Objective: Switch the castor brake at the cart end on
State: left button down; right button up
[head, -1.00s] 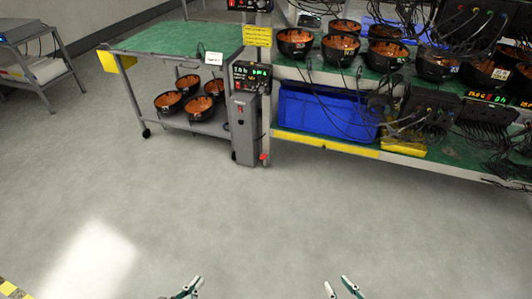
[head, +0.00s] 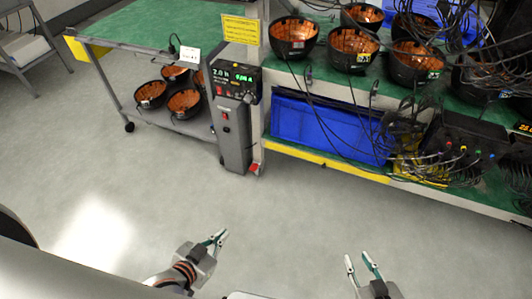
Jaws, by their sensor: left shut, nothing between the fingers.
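The cart (head: 150,46) with a green top stands at the upper left, its right end beside the rack. A black castor (head: 129,126) shows at the foot of its left leg. A small red part (head: 254,168) sits near the floor beside the grey upright box; whether it is the castor brake, and its setting, I cannot tell. My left gripper (head: 218,236) is shut and empty over the floor at the lower middle. My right gripper (head: 360,259) is open and empty, further right. Both are well apart from the cart and the red part.
A grey control box (head: 236,115) stands between cart and rack. The rack holds black bowls (head: 293,37), a blue bin (head: 325,125) and hanging cables. A yellow strip (head: 320,158) edges its lower shelf. The floor (head: 290,205) in front is clear.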

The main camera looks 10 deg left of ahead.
aim_at(255, 165)
jog(key=i+l+z, duration=0.2)
jog(key=i, duration=0.8)
jog(key=j, duration=0.1)
